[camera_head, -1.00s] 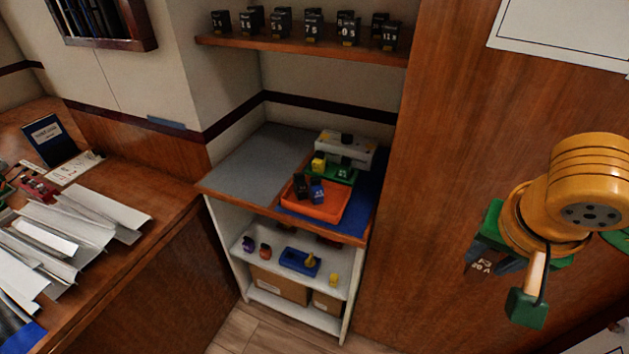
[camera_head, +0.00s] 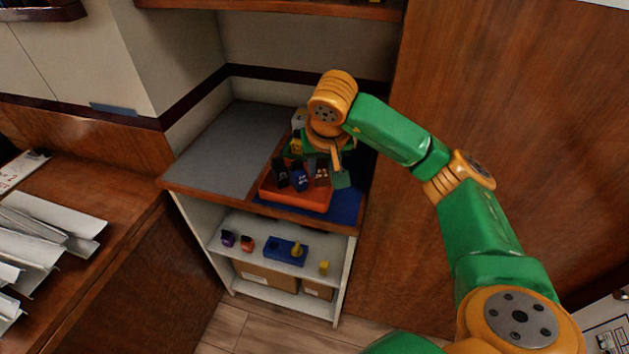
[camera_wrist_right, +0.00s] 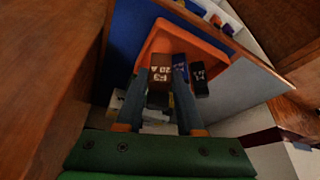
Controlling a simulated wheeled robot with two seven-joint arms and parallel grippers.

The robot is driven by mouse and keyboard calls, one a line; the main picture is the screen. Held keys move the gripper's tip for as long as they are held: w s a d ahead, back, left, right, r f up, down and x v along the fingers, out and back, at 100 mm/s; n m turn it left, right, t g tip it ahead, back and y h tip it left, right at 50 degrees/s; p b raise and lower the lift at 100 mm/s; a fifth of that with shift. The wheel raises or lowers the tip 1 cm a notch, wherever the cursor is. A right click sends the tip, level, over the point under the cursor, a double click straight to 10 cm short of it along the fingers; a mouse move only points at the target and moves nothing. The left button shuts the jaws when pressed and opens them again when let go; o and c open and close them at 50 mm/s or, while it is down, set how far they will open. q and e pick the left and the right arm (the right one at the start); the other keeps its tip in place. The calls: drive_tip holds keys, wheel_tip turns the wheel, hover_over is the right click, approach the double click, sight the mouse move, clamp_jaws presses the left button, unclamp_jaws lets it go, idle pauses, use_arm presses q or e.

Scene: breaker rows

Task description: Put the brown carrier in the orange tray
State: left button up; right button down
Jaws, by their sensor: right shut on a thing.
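The orange tray (camera_head: 294,201) sits on the top of the shelf unit; in the wrist view its orange wall (camera_wrist_right: 203,42) shows. My right gripper (camera_head: 320,163) is over the tray's right part, shut on the brown carrier (camera_head: 322,177). In the wrist view the brown carrier (camera_wrist_right: 159,77) is between the two fingers, over the tray. I cannot tell whether it touches the tray floor. A blue carrier (camera_head: 298,180) and a black carrier (camera_head: 280,174) stand in the tray just left of it. My left gripper is not in view.
A blue mat (camera_head: 345,206) lies under the tray, and a grey mat (camera_head: 225,150) to its left is clear. Behind the tray, a yellow block (camera_head: 296,145) is partly hidden by my gripper. A lower shelf holds a blue base (camera_head: 286,252). A wooden panel (camera_head: 520,120) rises at the right.

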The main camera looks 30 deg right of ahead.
sight(322, 164)
drive_tip(key=w+f, duration=0.1)
drive_tip(key=w+d+f, duration=0.1)
drive_tip(key=f, duration=0.1)
drive_tip(key=shift+w+d+p, duration=0.1)
drive_tip(key=shift+d+p, duration=0.1)
drive_tip(key=shift+p, duration=0.1)
wheel_tip(322, 164, down, 3)
drive_tip(key=shift+w+f+p, duration=0.15)
drive_tip(key=shift+p, duration=0.55)
drive_tip(key=shift+f, duration=0.2)
drive_tip(key=c, duration=1)
unclamp_jaws()
drive_tip(key=shift+b, duration=0.3)
drive_tip(key=o, duration=0.5)
drive_tip(key=shift+r, duration=0.15)
drive_tip(key=b+v, duration=0.1)
drive_tip(key=v, duration=1.1)
